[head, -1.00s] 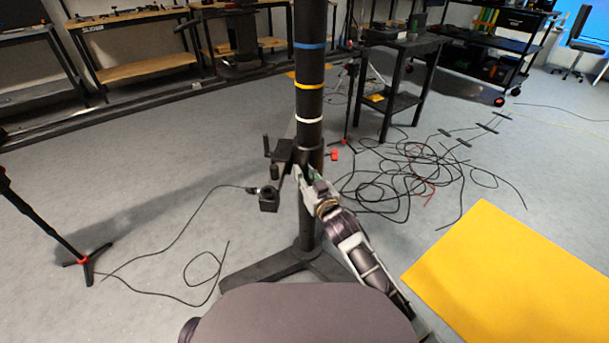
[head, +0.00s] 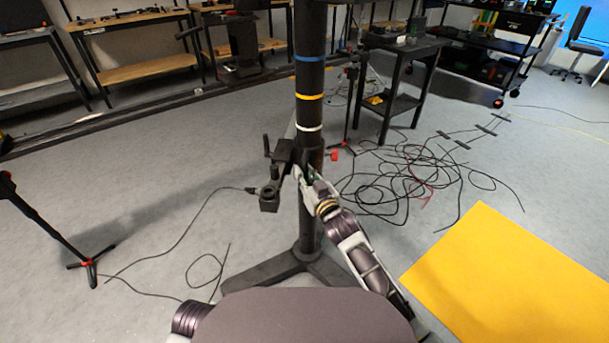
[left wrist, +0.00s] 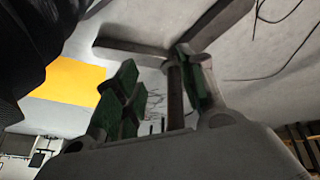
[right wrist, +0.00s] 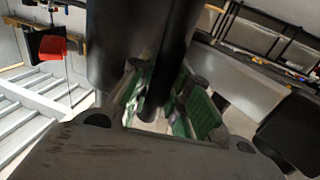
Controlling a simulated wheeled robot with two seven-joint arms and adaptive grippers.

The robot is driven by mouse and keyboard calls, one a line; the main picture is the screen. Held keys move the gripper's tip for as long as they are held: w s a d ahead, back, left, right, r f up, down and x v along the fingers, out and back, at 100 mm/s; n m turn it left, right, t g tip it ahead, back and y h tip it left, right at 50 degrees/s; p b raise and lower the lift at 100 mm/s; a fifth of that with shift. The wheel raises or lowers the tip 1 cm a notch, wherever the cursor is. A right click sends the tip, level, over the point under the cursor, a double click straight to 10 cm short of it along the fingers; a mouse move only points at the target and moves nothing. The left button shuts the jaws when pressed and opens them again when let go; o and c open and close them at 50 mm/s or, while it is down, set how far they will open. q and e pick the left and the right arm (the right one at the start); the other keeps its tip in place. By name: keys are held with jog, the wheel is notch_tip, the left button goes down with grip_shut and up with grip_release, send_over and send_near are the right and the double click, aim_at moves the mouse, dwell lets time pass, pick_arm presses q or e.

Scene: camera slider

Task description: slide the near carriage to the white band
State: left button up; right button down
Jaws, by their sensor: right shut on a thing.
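A black upright column (head: 310,215) carries a blue, a yellow and a white band (head: 309,128). The near carriage (head: 281,152), black with a small box-like part on its left, sits on the column just below the white band. A small gap shows between them. My right gripper (head: 304,172) is at the carriage's right side. In the right wrist view, its green-padded fingers (right wrist: 163,105) are shut on the carriage's dark handle (right wrist: 152,108). My left gripper (left wrist: 160,88) is open and empty in the left wrist view, with the stand behind it.
The column's splayed base (head: 265,270) stands on the grey floor. Loose cables (head: 405,180) lie to the right, near a yellow mat (head: 500,285). A tripod (head: 85,262) stands at left. A dark cart (head: 408,52) and workbenches stand behind.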

aim_at(305, 160)
jog(key=shift+r+p, duration=0.85)
jog(key=shift+r, duration=0.35)
jog(key=shift+r+p, duration=2)
jog(key=shift+p, duration=0.05)
jog(key=shift+r, duration=0.15)
jog(key=c, duration=1.3)
grip_release()
jog(key=shift+c, duration=0.2)
pick_arm(q)
jog(key=a+g, duration=0.1)
jog(key=s+a+g+y, duration=0.1)
jog(key=shift+s+a+r, duration=0.1)
jog(key=shift+a, duration=0.25)
